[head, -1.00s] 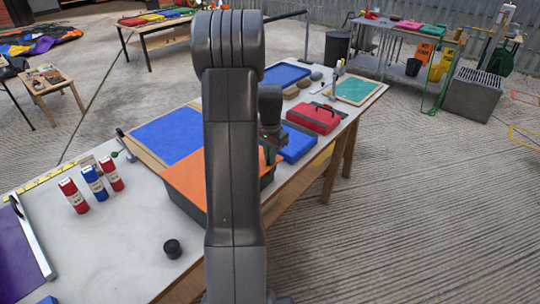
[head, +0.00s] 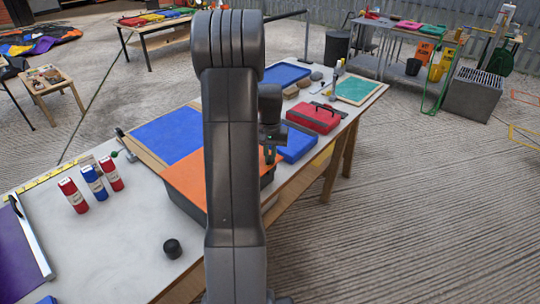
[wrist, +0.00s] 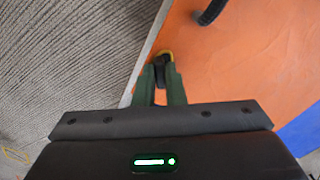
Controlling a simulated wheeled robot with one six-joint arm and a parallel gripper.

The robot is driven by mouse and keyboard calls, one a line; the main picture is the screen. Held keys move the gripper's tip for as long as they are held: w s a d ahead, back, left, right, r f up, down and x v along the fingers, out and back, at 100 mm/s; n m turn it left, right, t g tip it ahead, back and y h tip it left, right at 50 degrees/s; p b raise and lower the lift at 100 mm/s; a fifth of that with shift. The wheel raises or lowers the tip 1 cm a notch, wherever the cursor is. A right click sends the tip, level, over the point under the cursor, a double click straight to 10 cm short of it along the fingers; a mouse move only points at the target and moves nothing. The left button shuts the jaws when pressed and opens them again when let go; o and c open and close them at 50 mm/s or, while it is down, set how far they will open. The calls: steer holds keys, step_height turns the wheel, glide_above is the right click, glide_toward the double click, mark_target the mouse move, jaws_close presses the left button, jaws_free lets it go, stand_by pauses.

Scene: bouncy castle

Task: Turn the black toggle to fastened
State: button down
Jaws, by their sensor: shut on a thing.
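The black toggle (wrist: 160,70) sits at the edge of the orange panel (wrist: 240,70) in the wrist view, with a yellow part curving around its far end. My gripper (wrist: 161,80) has its two green fingers shut on the toggle, which is partly hidden between them. In the head view my gripper (head: 269,154) is at the right edge of the orange panel (head: 186,180), which lies on a dark box. My arm covers part of the panel there, and the toggle cannot be made out. Which way the toggle is turned is unclear.
A black curved piece (wrist: 211,11) stands on the orange panel. A blue case (head: 297,144) and red case (head: 314,118) are close beyond my gripper. Red and blue bottles (head: 93,183) and a black knob-like object (head: 172,248) are on the table. Open floor lies to the right.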

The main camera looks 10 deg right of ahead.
mark_target(270, 157)
steer(key=n, duration=1.1)
steer(key=shift+n, duration=0.3)
steer(key=shift+r, duration=0.1)
stand_by(0.3)
steer(key=c, duration=1.5)
jaws_free()
step_height(270, 157, up, 14)
steer(key=shift+b, duration=0.3)
